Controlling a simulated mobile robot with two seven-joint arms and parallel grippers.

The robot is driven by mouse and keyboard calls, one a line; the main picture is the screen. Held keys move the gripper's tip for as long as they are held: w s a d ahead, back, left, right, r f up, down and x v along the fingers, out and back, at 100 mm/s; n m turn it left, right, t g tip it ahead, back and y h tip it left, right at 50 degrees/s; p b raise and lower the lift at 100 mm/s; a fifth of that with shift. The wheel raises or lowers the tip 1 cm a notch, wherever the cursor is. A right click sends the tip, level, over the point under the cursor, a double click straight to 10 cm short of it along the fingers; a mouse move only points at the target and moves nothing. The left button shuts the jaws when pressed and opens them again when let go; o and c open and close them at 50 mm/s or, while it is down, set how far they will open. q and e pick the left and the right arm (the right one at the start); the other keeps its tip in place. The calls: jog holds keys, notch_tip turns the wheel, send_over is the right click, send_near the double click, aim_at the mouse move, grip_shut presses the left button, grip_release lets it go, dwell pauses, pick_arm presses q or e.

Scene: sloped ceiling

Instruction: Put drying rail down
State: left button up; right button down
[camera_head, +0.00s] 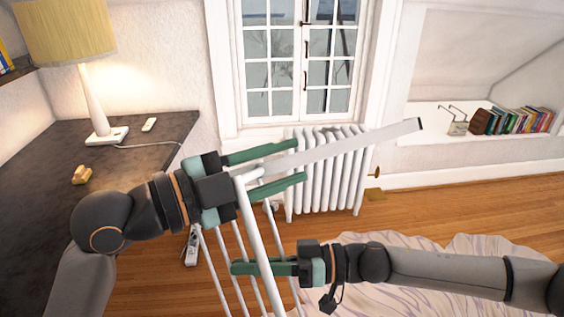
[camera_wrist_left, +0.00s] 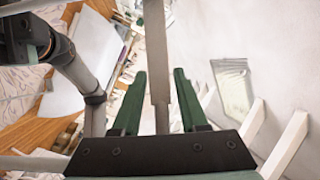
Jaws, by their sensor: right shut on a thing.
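The drying rail (camera_head: 264,240) is a white frame with several long thin bars, held tilted in front of me. A flat white arm of it (camera_head: 345,146) reaches up to the right across the radiator. My right gripper (camera_head: 240,268) is shut on a long bar of the rail, low in the head view. My left gripper (camera_head: 300,162) is open, its green fingers spread on either side of the flat arm. In the left wrist view the rail (camera_wrist_left: 158,70) passes between the open fingers (camera_wrist_left: 160,85), with gaps on both sides. The rail's lower end is out of view.
A white radiator (camera_head: 335,185) stands under the window. A dark desk (camera_head: 50,165) with a lamp (camera_head: 95,80) is at the left. A white power strip (camera_head: 192,247) and a pale patterned rug (camera_head: 440,255) lie on the wooden floor. Bare floor shows at the right (camera_head: 480,205).

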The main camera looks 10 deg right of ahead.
pick_arm(q)
jog(key=c, duration=0.6)
pick_arm(e)
jog(key=shift+r, duration=0.1)
pick_arm(q)
grip_shut()
jog(key=shift+f, duration=0.15)
jog(key=shift+r, duration=0.2)
pick_arm(e)
jog(key=c, duration=0.9)
grip_release()
